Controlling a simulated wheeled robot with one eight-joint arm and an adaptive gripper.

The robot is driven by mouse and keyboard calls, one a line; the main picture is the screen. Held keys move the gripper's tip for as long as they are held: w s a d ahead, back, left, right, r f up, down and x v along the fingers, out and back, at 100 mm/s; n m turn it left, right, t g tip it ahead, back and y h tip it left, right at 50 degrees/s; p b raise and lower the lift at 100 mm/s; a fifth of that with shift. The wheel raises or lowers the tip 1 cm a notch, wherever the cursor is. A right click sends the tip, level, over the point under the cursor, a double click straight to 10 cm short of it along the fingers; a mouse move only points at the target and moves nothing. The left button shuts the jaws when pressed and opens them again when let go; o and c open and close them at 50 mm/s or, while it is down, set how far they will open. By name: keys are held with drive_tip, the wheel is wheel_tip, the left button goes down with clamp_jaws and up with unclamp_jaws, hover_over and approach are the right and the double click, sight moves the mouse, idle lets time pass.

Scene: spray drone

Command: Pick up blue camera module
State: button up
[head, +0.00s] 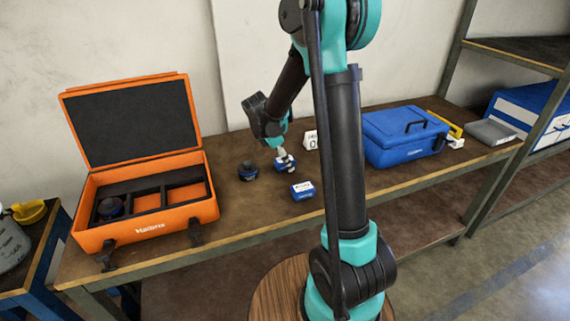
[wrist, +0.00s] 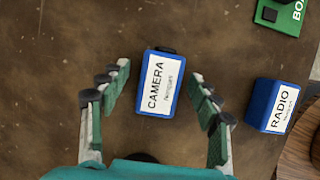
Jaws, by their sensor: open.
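The blue camera module (wrist: 160,82) with a white label reading CAMERA lies flat on the brown workbench. In the wrist view it sits between the two fingers of my gripper (wrist: 158,80), which are open, with a gap on each side. In the head view the camera module (head: 286,165) is directly under my gripper (head: 283,154), which partly covers it. I cannot tell how high the fingertips are above the bench. No object is held.
A blue radio module (wrist: 272,105) lies right of the camera module, also in the head view (head: 302,190). A dark round part (head: 248,171) is close on the left.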

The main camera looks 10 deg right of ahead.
drive_tip(key=shift+c, duration=0.3)
drive_tip(key=c, duration=1.2)
drive_tip(key=shift+c, duration=0.2)
drive_tip(key=shift+r, duration=0.1)
